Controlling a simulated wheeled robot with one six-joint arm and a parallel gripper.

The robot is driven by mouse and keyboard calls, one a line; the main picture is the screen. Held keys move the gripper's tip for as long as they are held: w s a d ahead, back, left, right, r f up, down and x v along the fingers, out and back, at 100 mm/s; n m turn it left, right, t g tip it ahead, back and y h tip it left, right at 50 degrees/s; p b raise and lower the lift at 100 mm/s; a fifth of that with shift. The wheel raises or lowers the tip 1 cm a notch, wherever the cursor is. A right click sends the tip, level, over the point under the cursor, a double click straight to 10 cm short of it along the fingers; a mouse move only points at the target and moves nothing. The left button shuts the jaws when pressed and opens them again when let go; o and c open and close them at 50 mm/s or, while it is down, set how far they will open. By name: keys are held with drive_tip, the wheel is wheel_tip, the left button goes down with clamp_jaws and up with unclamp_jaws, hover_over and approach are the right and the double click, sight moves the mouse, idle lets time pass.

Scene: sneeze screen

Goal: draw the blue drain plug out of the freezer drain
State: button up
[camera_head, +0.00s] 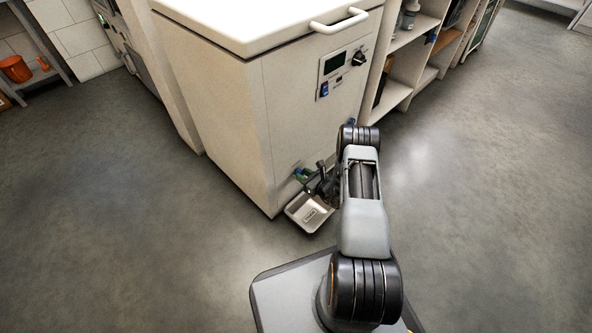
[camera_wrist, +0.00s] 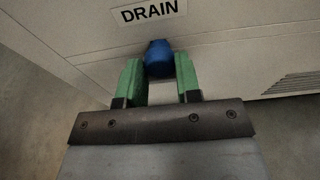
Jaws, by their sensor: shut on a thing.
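The blue drain plug (camera_wrist: 158,58) sits at the freezer's lower front, just below a white label reading DRAIN (camera_wrist: 149,12) in the wrist view. My gripper (camera_wrist: 158,70) has its green fingers on either side of the plug and is shut on it. The plug still shows against the freezer's face; whether it is seated in the drain or slightly out, I cannot tell. In the head view my gripper (camera_head: 306,174) is low at the front of the white chest freezer (camera_head: 225,110), and the plug is mostly hidden there by the gripper.
A shallow metal tray (camera_head: 296,212) lies on the floor below my gripper. A white shelf unit (camera_head: 397,92) stands right of the freezer. A vent grille (camera_wrist: 298,83) is right of the plug. The grey floor at left and right is open.

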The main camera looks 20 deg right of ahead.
drive_tip(key=shift+c, duration=0.8)
drive_tip(key=shift+v, duration=1)
drive_tip(key=shift+s+d+f+m+p, duration=0.1)
drive_tip(key=shift+s+d+m+p, duration=0.15)
drive_tip(key=shift+s, duration=0.2)
drive_tip(key=shift+s+d+f+m+p, duration=0.1)
drive_tip(key=shift+s+d+m, duration=0.05)
drive_tip(key=shift+s+m, duration=0.25)
idle(1.3)
drive_tip(key=shift+s, duration=0.15)
drive_tip(key=shift+f+v, duration=0.15)
drive_tip(key=shift+v, duration=0.6)
drive_tip(key=shift+f+v, duration=0.15)
drive_tip(key=shift+v, duration=0.55)
